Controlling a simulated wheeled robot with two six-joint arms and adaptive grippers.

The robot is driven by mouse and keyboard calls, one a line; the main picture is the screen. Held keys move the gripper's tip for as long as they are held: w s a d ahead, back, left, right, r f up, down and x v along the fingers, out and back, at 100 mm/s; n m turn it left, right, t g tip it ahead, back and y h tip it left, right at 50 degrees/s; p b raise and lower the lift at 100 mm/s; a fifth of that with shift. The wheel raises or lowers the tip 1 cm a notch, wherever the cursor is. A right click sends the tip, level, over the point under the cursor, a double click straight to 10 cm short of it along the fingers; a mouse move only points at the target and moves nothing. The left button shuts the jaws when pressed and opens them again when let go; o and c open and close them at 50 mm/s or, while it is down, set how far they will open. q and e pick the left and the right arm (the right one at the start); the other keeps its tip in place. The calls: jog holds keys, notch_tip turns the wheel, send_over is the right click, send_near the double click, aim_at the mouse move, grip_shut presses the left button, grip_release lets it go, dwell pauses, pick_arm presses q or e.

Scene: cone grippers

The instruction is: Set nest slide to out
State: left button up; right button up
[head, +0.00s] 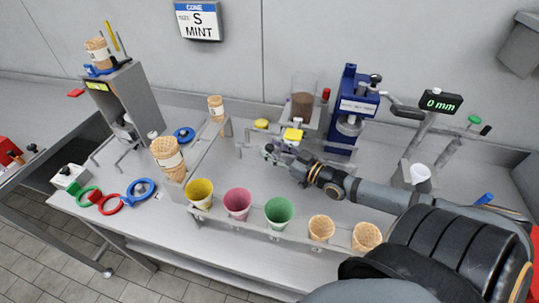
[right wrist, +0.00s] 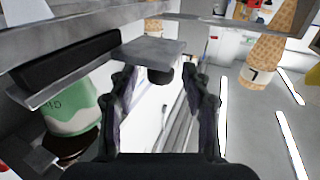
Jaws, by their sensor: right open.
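My right gripper (head: 268,152) is over the middle of the counter, just left of a yellow part (head: 292,135) below a brown-filled clear hopper (head: 303,100). In the right wrist view its fingers (right wrist: 160,95) are apart, with a grey block (right wrist: 152,50) and a dark round knob (right wrist: 160,76) beyond and between them. I see no contact with the knob. I cannot tell for certain which part is the nest slide; the block and knob may belong to it. My left gripper is not in view.
A rack holds a yellow cup (head: 199,192), a pink cup (head: 237,203), a green cup (head: 279,212) and waffle cones (head: 321,228) in front. A blue press (head: 350,105) and a "0 mm" display (head: 440,103) stand right. Rings (head: 108,203) lie left.

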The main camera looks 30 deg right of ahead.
jog(key=shift+x, duration=0.8)
grip_shut()
